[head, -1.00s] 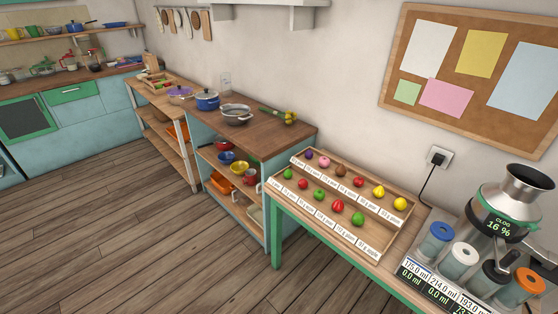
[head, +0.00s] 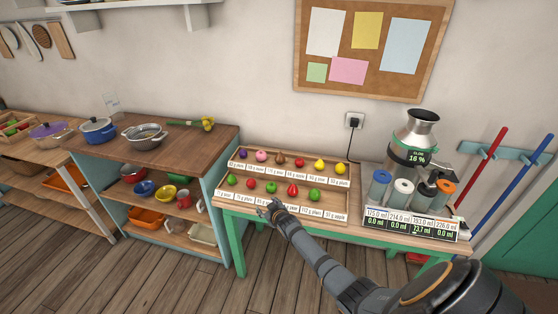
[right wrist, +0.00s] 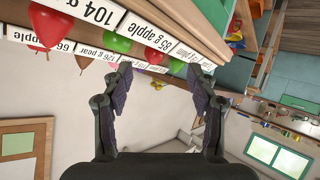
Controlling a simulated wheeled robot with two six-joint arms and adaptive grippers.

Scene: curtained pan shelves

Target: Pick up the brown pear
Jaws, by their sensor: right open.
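The brown pear (head: 280,159) sits in the back row of the stepped wooden fruit tray, between a pink fruit (head: 261,156) and a red apple (head: 299,162). In the right wrist view, which is upside down, a small brown shape (right wrist: 83,62) by a pear label looks like it, partly hidden by the tray edge. My right gripper (head: 270,207) is at the tray's front edge, in front of the front row and apart from the brown pear. In the right wrist view its two fingers (right wrist: 160,82) are spread with nothing between them. My left gripper is out of view.
The front row holds a red pear (head: 292,190), green fruits (head: 315,194) and other fruit before the brown pear. A machine with canisters (head: 402,190) stands right of the tray. A shelf unit with pots (head: 145,135) stands left.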

